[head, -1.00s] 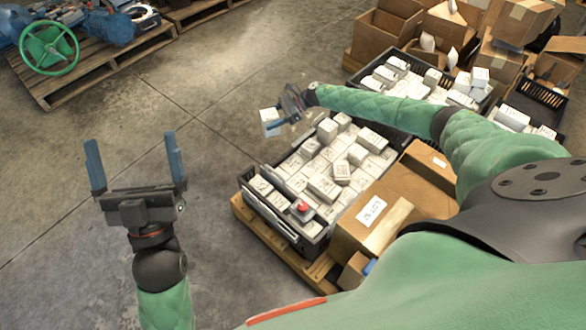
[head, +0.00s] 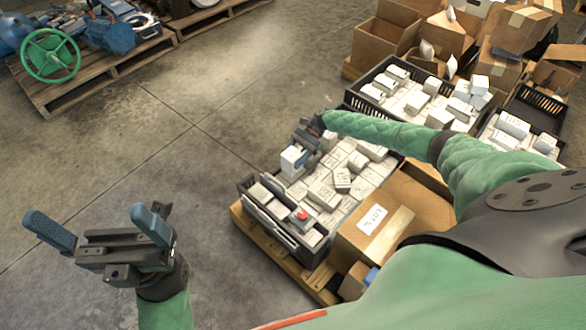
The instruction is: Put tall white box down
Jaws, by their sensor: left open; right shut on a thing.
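The tall white box (head: 291,159) is held upright in my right gripper (head: 299,151), at the left side of a black crate (head: 268,233) full of white boxes. The gripper is shut on it, and its fingers hide part of the box. I cannot tell whether the box's bottom touches anything; the crate's far left rim is hidden there. My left gripper (head: 98,226) is open and empty over the bare floor at the lower left, well apart from the crate.
A red item (head: 302,214) lies on the boxes near the crate's front. A brown carton (head: 372,222) stands right of the crate on the same wooden pallet (head: 285,262). More crates and open cartons (head: 385,33) fill the upper right.

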